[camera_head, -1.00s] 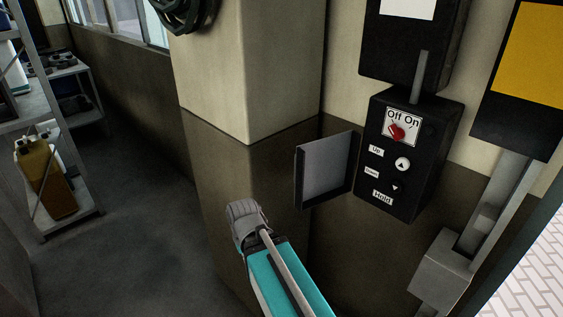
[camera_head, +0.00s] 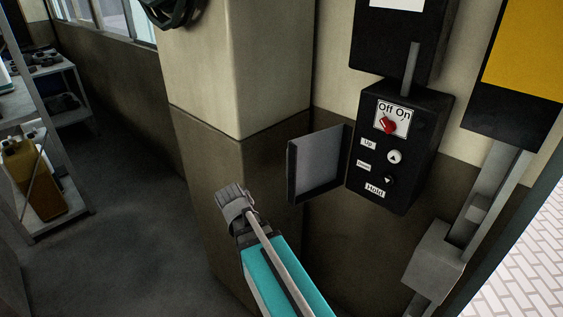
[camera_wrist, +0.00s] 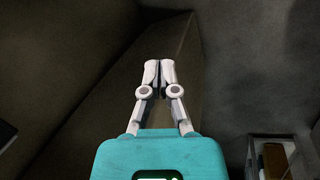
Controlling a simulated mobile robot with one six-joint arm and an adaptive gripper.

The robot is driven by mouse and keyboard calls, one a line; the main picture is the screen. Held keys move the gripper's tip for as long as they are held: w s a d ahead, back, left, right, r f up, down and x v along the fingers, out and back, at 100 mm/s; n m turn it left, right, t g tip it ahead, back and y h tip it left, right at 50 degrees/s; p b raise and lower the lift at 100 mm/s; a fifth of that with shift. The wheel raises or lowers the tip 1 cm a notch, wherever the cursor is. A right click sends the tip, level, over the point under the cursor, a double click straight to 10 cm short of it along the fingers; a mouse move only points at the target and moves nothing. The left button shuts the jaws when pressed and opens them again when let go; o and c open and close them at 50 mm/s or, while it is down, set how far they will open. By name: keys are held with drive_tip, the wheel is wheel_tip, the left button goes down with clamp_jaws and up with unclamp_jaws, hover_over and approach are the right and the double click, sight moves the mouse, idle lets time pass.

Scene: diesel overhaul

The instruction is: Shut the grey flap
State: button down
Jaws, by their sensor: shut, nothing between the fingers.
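The grey flap (camera_head: 318,165) stands open on the left side of the black control box (camera_head: 405,150), swung out to the left with its pale inner face showing. The box front is uncovered, with a red Off/On knob (camera_head: 388,125) and buttons. My gripper (camera_head: 233,193) is left of the flap and lower in the head view, apart from it. In the wrist view my gripper (camera_wrist: 159,68) has its two pale fingers together and empty. I cannot identify the flap in the wrist view; a dark edge shows at its far left.
A wall pillar (camera_head: 235,70) stands behind my gripper. A grey post with a bracket (camera_head: 435,255) is right of the box. At the left, a shelf holds a yellow-brown jug (camera_head: 30,180), also in the wrist view (camera_wrist: 275,158). The floor between is clear.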

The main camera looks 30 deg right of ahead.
drive_tip(key=w+d+r+g+h, duration=0.1)
drive_tip(key=w+d+r+h, duration=0.6)
drive_tip(key=w+r+h, duration=0.15)
drive_tip(key=w+r+m+g+h, duration=0.1)
drive_tip(key=w+r+h, duration=0.5)
drive_tip(key=r, duration=0.3)
drive_tip(key=shift+w+m, duration=0.4)
drive_tip(key=shift+w, duration=0.05)
drive_tip(key=shift+d, duration=0.1)
drive_tip(key=s+d, duration=0.2)
drive_tip(key=d, duration=0.8)
drive_tip(key=shift+s+a, duration=0.55)
drive_tip(key=shift+s, duration=0.25)
drive_tip(key=shift+s+a, duration=0.55)
drive_tip(key=shift+s, duration=0.2)
drive_tip(key=shift+s+d, duration=0.1)
